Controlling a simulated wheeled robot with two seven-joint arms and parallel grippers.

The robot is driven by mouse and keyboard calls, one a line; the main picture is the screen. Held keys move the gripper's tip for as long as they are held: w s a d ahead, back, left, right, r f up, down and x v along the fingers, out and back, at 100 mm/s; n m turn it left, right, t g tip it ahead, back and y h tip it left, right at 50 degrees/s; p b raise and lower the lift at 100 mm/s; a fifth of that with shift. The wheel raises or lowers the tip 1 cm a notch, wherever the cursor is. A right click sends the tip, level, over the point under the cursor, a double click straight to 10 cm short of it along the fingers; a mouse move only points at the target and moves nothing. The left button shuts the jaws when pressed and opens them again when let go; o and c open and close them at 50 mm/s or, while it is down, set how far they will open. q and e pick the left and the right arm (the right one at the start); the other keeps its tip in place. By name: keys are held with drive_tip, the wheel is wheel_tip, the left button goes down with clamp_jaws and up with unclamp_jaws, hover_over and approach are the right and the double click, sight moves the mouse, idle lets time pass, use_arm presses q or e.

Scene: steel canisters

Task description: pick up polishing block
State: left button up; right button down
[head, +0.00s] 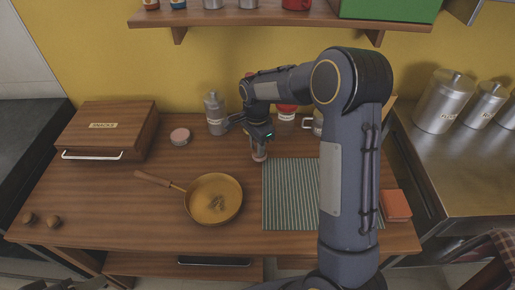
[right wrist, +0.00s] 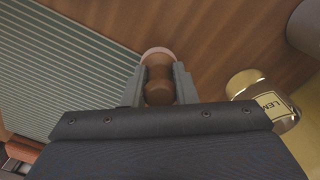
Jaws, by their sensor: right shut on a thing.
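The polishing block, as I take it, is a brown wooden knob on a round pinkish base. It shows low in my right gripper (head: 259,143) in the head view, where its base (head: 259,157) is at the table just behind the striped mat. In the right wrist view the knob (right wrist: 158,88) sits between the two fingers of my right gripper (right wrist: 160,76), which is shut on it. The pink rim shows past the fingertips. I cannot tell whether the base touches the table. My left gripper is not in view.
The striped mat (head: 285,195), a pan (head: 214,199) and a wooden box (head: 105,128) are on the table (head: 120,205). A grey canister (head: 215,113) stands left of my gripper. A labelled jar (right wrist: 262,96) is close by. An orange-red block (head: 396,205) lies at right.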

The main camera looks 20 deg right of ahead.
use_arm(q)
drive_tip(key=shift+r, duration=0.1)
use_arm(e)
drive_tip(key=s+a+r, duration=0.6)
drive_tip(key=s+r, duration=0.5)
drive_tip(key=s, duration=0.1)
drive_tip(key=shift+s+r, duration=0.25)
drive_tip(key=shift+s, duration=0.1)
drive_tip(key=shift+a, duration=0.1)
use_arm(q)
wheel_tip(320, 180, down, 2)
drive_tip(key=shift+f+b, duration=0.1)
drive_tip(key=shift+b, duration=0.9)
use_arm(e)
drive_tip(key=w+a+r+n, duration=0.3)
drive_tip(key=a+r+n, duration=0.1)
drive_tip(key=a+n, duration=0.8)
drive_tip(key=shift+w+r, duration=0.15)
drive_tip(key=shift+r, duration=0.05)
